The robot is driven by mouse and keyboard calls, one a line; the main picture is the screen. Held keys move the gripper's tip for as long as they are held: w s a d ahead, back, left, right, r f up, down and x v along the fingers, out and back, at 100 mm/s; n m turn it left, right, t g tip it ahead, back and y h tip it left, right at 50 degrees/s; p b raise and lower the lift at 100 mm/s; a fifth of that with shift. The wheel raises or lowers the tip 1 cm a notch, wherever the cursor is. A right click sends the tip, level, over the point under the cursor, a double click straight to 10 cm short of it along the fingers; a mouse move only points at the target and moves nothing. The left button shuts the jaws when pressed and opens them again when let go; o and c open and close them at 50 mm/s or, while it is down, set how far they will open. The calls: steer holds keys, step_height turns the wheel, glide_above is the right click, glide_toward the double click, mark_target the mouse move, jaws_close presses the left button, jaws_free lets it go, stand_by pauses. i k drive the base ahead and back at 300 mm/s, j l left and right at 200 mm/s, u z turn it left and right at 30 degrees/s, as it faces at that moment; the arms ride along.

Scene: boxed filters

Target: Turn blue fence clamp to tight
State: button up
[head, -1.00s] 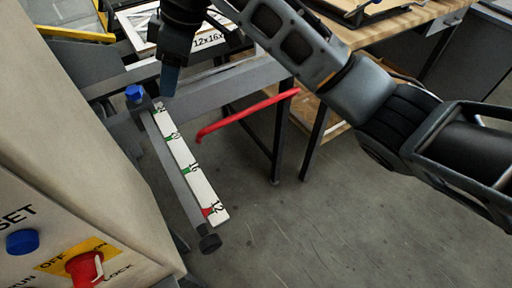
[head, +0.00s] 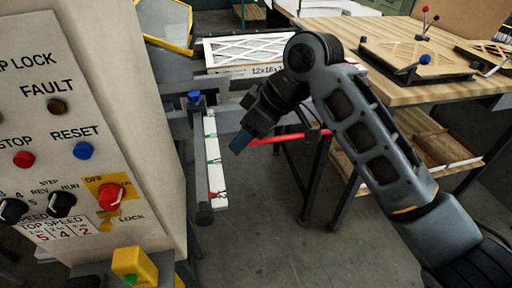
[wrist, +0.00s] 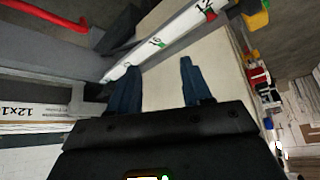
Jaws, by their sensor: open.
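The blue fence clamp (head: 194,97) is a small blue knob at the far end of the fence bar, beside the white scale (head: 213,150) with green and red marks. In the head view my gripper (head: 240,142) hangs to the right of the scale, lower in the picture than the clamp and apart from it. In the wrist view my gripper (wrist: 161,80) has its two blue fingers spread with nothing between them, and the scale (wrist: 165,38) runs past their tips. I cannot make out the clamp in the wrist view.
A control panel (head: 45,100) with buttons and a red switch (head: 111,195) stands at left. A red bar (head: 290,137) lies behind my gripper. A boxed filter (head: 255,50) lies at the back. A wooden workbench (head: 400,75) stands at right. The floor in front is open.

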mark_target(194, 97)
steer(key=i+j, duration=0.7)
steer(key=j, duration=0.2)
